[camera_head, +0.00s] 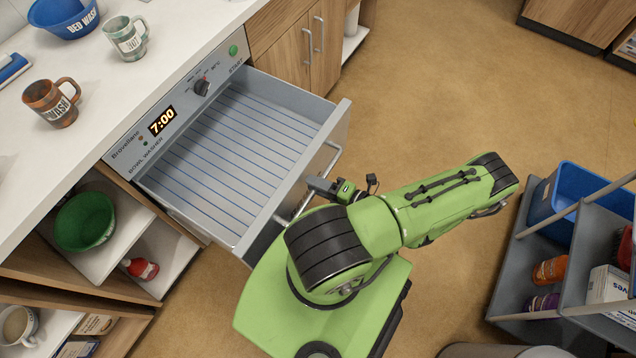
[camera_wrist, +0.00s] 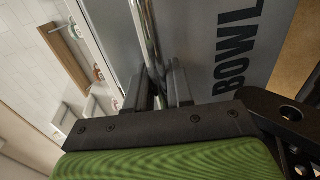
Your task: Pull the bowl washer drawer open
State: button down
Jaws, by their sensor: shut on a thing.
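The bowl washer drawer (camera_head: 232,143) is pulled far out of the white-topped counter unit. It is a grey tray with blue lines across its floor, and it looks empty. Its front carries a metal bar handle (camera_head: 327,163), which also shows in the wrist view (camera_wrist: 152,40). My gripper (camera_head: 305,196) is at the middle of the handle, on the outer side of the drawer front. In the wrist view my gripper (camera_wrist: 158,88) has its two dark fingers on either side of the bar, shut on it. My arm hides part of the handle in the head view.
The control panel (camera_head: 180,108) shows 7:00. Mugs (camera_head: 52,103) and a blue bowl (camera_head: 64,16) stand on the counter. A green bowl (camera_head: 85,221) sits on a shelf below. A grey cart (camera_head: 540,255) stands at the right. Floor beyond the drawer is clear.

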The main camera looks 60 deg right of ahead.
jog(key=shift+s, duration=0.3)
jog(key=c, duration=1.1)
grip_release()
jog(key=s+r, duration=0.1)
jog(key=s, duration=0.4)
jog(key=s+r, duration=0.1)
jog(key=s, duration=0.4)
jog(key=s+r+p, duration=0.1)
jog(key=s, duration=0.4)
jog(key=shift+s+d, duration=0.2)
